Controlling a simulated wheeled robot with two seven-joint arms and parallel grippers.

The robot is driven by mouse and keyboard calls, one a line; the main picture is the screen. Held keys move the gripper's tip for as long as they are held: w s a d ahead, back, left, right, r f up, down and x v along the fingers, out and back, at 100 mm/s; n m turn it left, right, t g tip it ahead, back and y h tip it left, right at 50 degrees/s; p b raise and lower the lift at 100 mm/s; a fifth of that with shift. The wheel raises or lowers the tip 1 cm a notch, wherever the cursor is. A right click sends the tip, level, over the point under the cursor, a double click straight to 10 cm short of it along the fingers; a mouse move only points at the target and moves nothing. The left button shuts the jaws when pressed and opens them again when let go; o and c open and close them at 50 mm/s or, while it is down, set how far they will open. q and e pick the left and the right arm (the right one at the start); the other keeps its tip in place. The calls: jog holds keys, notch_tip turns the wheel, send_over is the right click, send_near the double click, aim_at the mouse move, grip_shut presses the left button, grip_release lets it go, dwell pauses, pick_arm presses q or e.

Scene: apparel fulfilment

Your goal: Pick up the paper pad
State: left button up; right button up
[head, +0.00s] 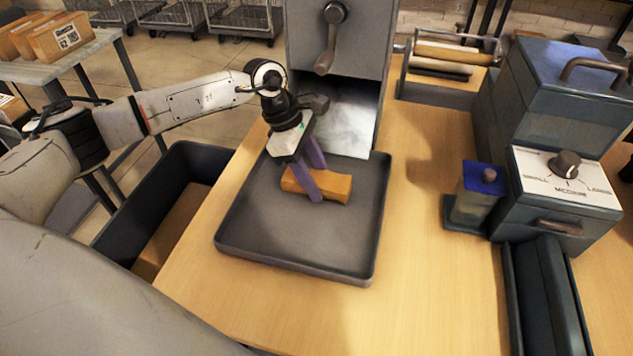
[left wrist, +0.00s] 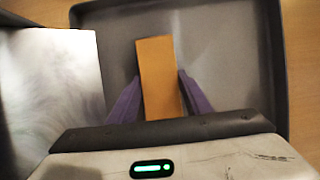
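The paper pad (head: 334,185) is a small orange-brown block lying in the dark grey tray (head: 262,226) in front of the grey dispenser. My left gripper (head: 313,184) is over the tray with its purple fingers lowered at the pad. In the left wrist view, the pad (left wrist: 156,75) lies between the two purple fingers (left wrist: 156,98). The fingers stand apart, with a gap showing beside the pad, so the gripper is open around its near end. My right gripper is not in view.
The grey dispenser (head: 338,50) with a crank stands right behind the tray. A dark bin (head: 190,160) is at the table's left side. A blue-topped box (head: 478,190) and a machine with a dial (head: 565,185) stand to the right. The wooden table (head: 430,260) is clear between.

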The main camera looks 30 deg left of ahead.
pick_arm(q)
jog(key=c, duration=0.4)
